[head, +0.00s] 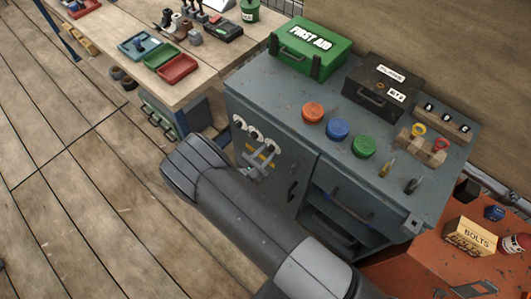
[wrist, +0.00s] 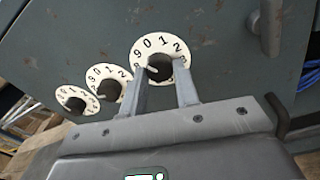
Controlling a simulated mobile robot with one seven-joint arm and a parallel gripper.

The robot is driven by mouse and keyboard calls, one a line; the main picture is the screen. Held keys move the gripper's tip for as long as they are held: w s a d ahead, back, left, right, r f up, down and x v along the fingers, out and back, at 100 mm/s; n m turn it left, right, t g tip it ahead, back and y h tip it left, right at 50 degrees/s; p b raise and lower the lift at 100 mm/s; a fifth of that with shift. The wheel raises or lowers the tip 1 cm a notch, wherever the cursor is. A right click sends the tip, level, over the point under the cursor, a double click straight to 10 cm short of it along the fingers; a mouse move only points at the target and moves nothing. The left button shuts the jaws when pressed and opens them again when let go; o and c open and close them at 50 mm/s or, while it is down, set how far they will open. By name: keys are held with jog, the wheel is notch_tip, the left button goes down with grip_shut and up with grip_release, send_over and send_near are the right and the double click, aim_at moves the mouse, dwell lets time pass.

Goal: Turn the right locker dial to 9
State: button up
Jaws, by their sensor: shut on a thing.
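The right locker dial (wrist: 171,42) is a white disc with black numbers and a dark knob (wrist: 160,68). It is the largest and rightmost of three dials in the wrist view. My gripper (wrist: 161,72) has one finger on each side of this knob and is shut on it. A white mark on the knob points left, towards the 8 and 9 side; the exact number is hard to tell. The lower part of the disc is hidden by the knob and fingers. In the head view the right dial (head: 273,137) is small, above my gripper (head: 262,160).
The middle dial (wrist: 98,75) and left dial (wrist: 64,94) sit close beside it on the grey locker door (wrist: 225,40). A handle (wrist: 270,25) juts out at the right. The locker top carries a green first aid box (head: 310,55) and coloured lids.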

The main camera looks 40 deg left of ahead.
jog(key=shift+n, duration=0.4)
jog(key=o, duration=1)
jog(key=shift+c, duration=0.2)
jog(key=s, duration=1)
jog(key=shift+s+d+r, duration=0.15)
jog(key=shift+s+d, duration=0.05)
jog(key=shift+s, duration=0.2)
